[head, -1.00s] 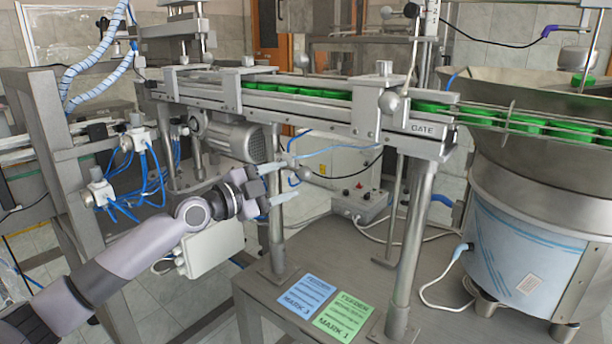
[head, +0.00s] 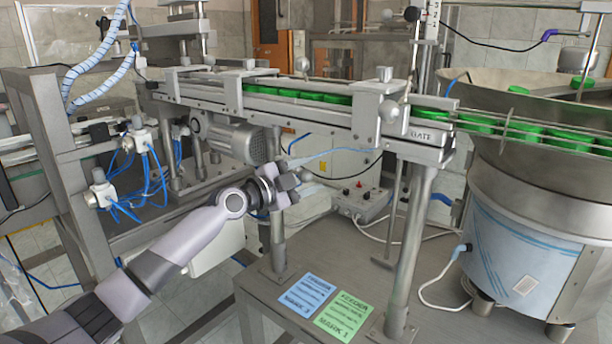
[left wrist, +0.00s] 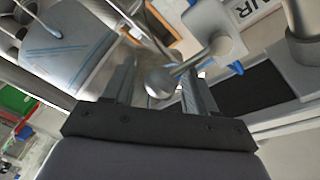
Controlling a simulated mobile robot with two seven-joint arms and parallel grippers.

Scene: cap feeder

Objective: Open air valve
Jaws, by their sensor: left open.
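My left gripper (head: 292,180) is open in front of the conveyor's left leg, below the conveyor. It also shows in the left wrist view (left wrist: 158,80). There, a round metal ball knob (left wrist: 159,84) on a short rod sits between the two spread fingers. The rod leads to a grey valve body (left wrist: 212,42) beside a white sign (left wrist: 250,10) whose visible letters read "IR". I cannot tell if either finger touches the knob. In the head view the gripper hides the knob and valve. My right gripper is not in view.
The conveyor (head: 300,103) with green caps runs above my gripper, a motor (head: 238,142) beneath it. A grey control box (head: 360,203) stands behind to the right. Blue and green cards (head: 338,316) lie on the table. Blue hoses (head: 148,180) hang left.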

